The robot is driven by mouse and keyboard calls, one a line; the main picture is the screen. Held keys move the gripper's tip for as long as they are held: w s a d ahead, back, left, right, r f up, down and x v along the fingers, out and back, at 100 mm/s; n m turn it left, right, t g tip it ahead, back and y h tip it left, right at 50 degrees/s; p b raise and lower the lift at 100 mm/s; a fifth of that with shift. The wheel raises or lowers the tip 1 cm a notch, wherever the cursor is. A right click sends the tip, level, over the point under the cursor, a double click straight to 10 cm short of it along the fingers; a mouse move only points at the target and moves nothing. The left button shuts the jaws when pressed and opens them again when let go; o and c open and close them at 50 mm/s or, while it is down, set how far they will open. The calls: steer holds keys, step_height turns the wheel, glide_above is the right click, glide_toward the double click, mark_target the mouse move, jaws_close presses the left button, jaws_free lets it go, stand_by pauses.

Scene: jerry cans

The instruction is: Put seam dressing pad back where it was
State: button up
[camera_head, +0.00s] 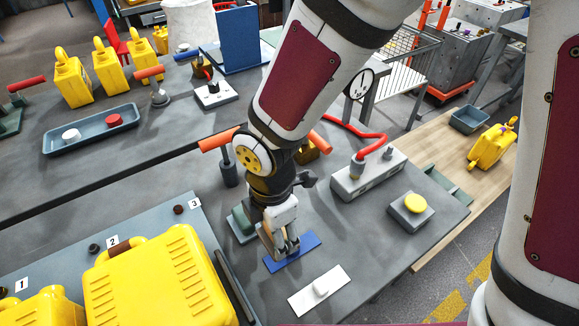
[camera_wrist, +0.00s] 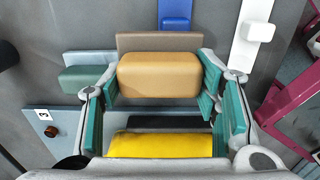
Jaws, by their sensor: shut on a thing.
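A tan block on a brown backing (camera_wrist: 160,75), which looks like the seam dressing pad, sits between the teal-lined fingers of my gripper (camera_wrist: 165,85) in the wrist view. In the head view my gripper (camera_head: 283,246) points down over the grey bench, and the pad is mostly hidden by the fingers. A blue plate (camera_head: 302,243) lies right beside the gripper, and a white plate with a knob (camera_head: 320,288) lies nearer the front. A green block (camera_head: 241,221) stands left of the gripper. I cannot tell whether the pad touches the bench.
A large yellow jerry can (camera_head: 160,285) stands at the front left by number labels. A grey box with a red hose (camera_head: 368,176) and a yellow button box (camera_head: 411,211) stand to the right. A blue tray (camera_head: 92,130) is on the far bench. Bare bench lies between the plates and the button box.

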steer(key=w, duration=0.4)
steer(key=w+d+f, duration=0.1)
steer(key=w, duration=0.4)
steer(key=w+d, duration=0.1)
steer(key=w, duration=0.4)
steer(key=shift+f, duration=0.2)
steer(key=shift+s+f, duration=0.1)
steer(key=shift+f, duration=1.55)
steer(key=shift+f, duration=0.15)
steer(key=o, duration=1.1)
step_height(320, 180, up, 12)
steer(key=shift+p, duration=0.45)
steer(key=shift+d+r, duration=0.1)
steer(key=shift+r, duration=0.1)
